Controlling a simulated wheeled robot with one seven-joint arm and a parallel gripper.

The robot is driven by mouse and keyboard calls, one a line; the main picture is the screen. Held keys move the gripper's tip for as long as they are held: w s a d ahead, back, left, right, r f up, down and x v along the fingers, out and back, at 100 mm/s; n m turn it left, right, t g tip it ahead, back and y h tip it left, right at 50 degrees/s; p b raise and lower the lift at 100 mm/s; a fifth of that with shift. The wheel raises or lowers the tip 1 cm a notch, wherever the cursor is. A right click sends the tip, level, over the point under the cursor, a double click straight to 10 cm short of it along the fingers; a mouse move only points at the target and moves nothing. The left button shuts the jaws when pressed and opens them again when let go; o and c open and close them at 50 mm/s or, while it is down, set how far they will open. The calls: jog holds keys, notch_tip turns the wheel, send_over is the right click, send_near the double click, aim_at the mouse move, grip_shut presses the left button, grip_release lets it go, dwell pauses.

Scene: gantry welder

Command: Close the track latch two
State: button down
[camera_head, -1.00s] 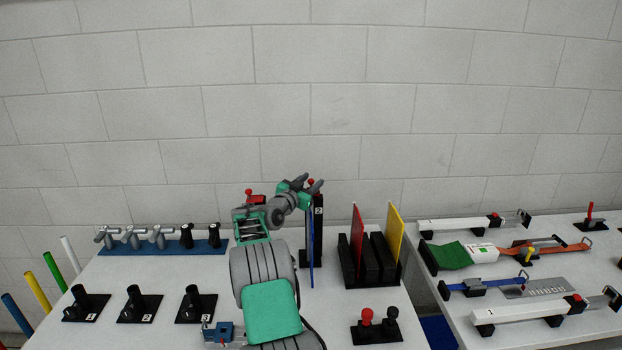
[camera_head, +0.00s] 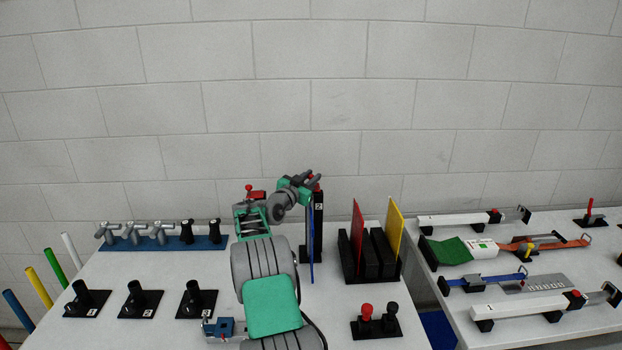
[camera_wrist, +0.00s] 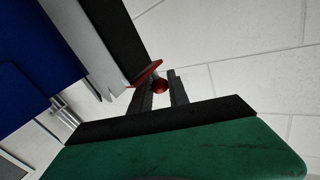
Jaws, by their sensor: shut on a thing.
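Track latch two is the upright black post (camera_head: 318,228) labelled 2, with a thin blue panel (camera_head: 310,245) along its left side in the head view. My gripper (camera_head: 314,180) is at the top of this post. In the wrist view, my gripper (camera_wrist: 160,88) has its two dark fingers on either side of a small red ball knob (camera_wrist: 160,85), and it is shut on it. A flat red piece (camera_wrist: 148,73) sits beside the knob at the end of the black post (camera_wrist: 112,38). My fingers partly hide the knob and latch parts.
A black rack (camera_head: 350,262) holding red and yellow plates stands just right of the post. A blue rail (camera_head: 150,243) with several fittings lies at the left. Red and black knobs (camera_head: 367,312) stand in front. A second table (camera_head: 500,330) with latches and straps is at the right.

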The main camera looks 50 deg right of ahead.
jog(key=shift+t+b, duration=0.3)
jog(key=shift+b, duration=0.25)
jog(key=shift+s+a+f+n+t+b, duration=0.1)
jog(key=shift+a+f+n+t+b, duration=0.1)
jog(key=shift+n+t+b, duration=0.6)
jog(key=n+t+y+b, duration=0.1)
jog(key=t+b, duration=0.1)
jog(key=a+n+t+y+b, duration=0.1)
jog(key=t+b, duration=0.1)
jog(key=shift+n, duration=0.3)
jog(key=n+t+y+b, duration=0.1)
jog(key=a+n+t+y+b, duration=0.1)
jog(key=t+b, duration=0.1)
jog(key=shift+s, duration=0.1)
jog(key=shift+a+r+n+t+y+b, duration=0.1)
jog(key=shift+r+n+t+y+b, duration=0.15)
jog(key=shift+n+t+y, duration=0.3)
jog(key=c, duration=1.3)
grip_release()
jog(key=shift+o, duration=0.2)
